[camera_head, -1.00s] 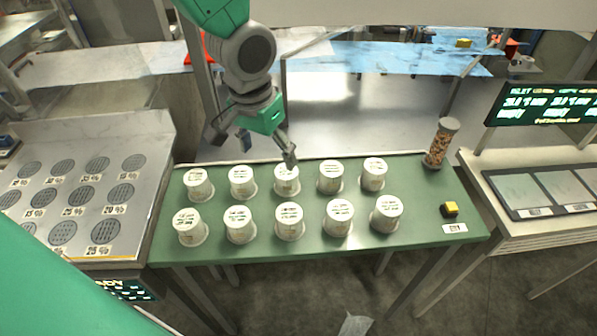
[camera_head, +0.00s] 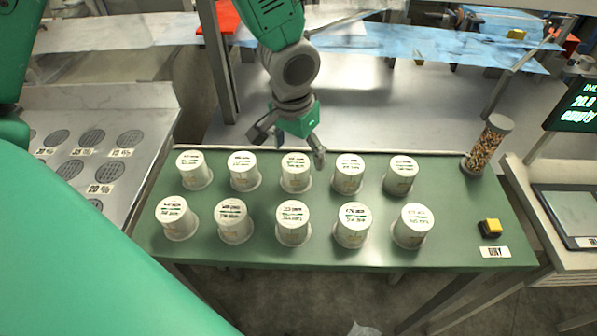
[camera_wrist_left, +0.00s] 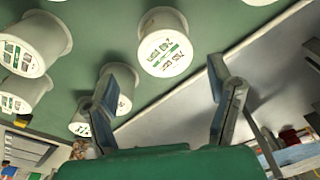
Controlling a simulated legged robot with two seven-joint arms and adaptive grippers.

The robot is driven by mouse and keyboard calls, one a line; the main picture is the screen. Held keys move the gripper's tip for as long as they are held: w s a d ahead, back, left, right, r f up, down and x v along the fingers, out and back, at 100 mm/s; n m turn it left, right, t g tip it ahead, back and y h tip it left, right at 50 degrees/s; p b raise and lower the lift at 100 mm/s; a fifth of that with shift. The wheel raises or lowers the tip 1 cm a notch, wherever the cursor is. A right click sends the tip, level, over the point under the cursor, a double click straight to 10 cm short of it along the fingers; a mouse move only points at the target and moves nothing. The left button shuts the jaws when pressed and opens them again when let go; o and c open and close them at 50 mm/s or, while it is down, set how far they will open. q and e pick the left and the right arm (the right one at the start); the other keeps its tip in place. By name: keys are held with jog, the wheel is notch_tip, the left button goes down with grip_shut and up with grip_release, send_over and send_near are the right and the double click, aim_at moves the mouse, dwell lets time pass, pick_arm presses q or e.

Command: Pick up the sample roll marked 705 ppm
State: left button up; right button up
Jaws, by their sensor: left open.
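White sample rolls stand upright in two rows on a green table (camera_head: 450,215), with small printed labels on their tops. The labels are too small to read surely, so I cannot tell which roll is marked 705 ppm. My left gripper (camera_head: 288,148) is open and empty above the back row, near the middle back roll (camera_head: 296,172). In the left wrist view, the open fingers (camera_wrist_left: 166,95) are spread wide, with one roll (camera_wrist_left: 165,45) ahead between them and apart from them. Other rolls (camera_wrist_left: 35,45) show to the left there. My right gripper is not in view.
A clear cylinder of brown pellets (camera_head: 487,147) stands at the table's back right. A yellow-and-black block (camera_head: 490,228) sits near the right edge by a small label. A grey rack with round grilles (camera_head: 92,138) is at left. A display (camera_head: 575,105) is at right.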

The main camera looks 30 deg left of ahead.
aim_at(295, 162)
pick_arm(q)
jog(key=shift+a+f, duration=0.2)
jog(key=shift+f, duration=0.1)
jog(key=f, duration=0.4)
jog(key=shift+a+f, duration=0.15)
jog(key=shift+a, duration=0.1)
jog(key=shift+w+d+f, duration=0.1)
jog(key=shift+d+f, duration=0.2)
jog(key=shift+f, duration=0.1)
jog(key=shift+r, duration=0.1)
jog(key=shift+a, duration=0.25)
jog(key=c, duration=1.3)
jog(key=shift+a, duration=0.1)
jog(key=shift+c, duration=0.2)
